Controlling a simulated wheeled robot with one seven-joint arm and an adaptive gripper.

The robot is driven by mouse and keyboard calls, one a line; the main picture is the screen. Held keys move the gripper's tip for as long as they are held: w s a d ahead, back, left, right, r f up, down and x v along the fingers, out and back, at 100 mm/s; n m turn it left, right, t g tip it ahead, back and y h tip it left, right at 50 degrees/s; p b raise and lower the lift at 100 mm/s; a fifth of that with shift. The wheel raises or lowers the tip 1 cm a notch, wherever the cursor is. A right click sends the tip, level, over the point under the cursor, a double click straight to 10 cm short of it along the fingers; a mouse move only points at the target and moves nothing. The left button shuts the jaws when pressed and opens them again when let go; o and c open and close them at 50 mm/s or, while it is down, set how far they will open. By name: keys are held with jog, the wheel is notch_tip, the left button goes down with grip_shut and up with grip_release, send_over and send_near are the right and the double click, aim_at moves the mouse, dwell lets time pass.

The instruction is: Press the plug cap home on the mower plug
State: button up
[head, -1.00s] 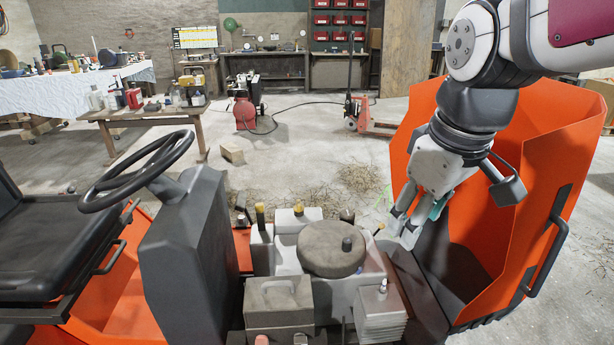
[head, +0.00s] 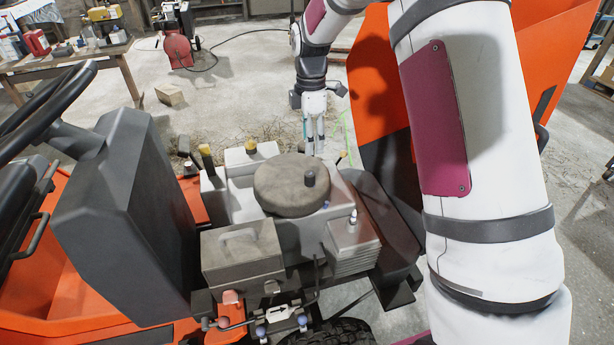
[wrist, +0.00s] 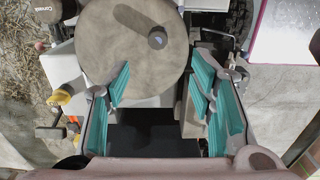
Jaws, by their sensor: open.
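A small pale upright piece that looks like the mower plug (head: 352,217) stands on a grey finned block (head: 352,246) at the engine's right front. I cannot clearly pick out the plug cap. A short dark cylinder (head: 310,178) stands on the round grey engine cover (head: 285,192); it also shows in the wrist view (wrist: 157,39). My gripper (head: 314,150) points down at the far side of the engine, behind the round cover. In the wrist view its teal-padded fingers (wrist: 165,100) are apart with nothing held, and the cover's edge lies beyond them.
Yellow-topped fillers (head: 206,151) rise at the engine's back left. A grey box (head: 240,255) stands at the front left. The steering column (head: 130,215) is to the left, the orange bin (head: 380,80) behind to the right. My arm covers much of the right side.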

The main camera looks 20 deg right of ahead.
aim_at(307, 174)
notch_tip(307, 174, down, 9)
jog(key=shift+r+b, duration=0.15)
jog(key=shift+b, duration=0.15)
jog(key=f, duration=0.5)
jog(key=shift+w+a, duration=0.2)
jog(key=shift+a, duration=0.2)
jog(key=c, duration=1.2)
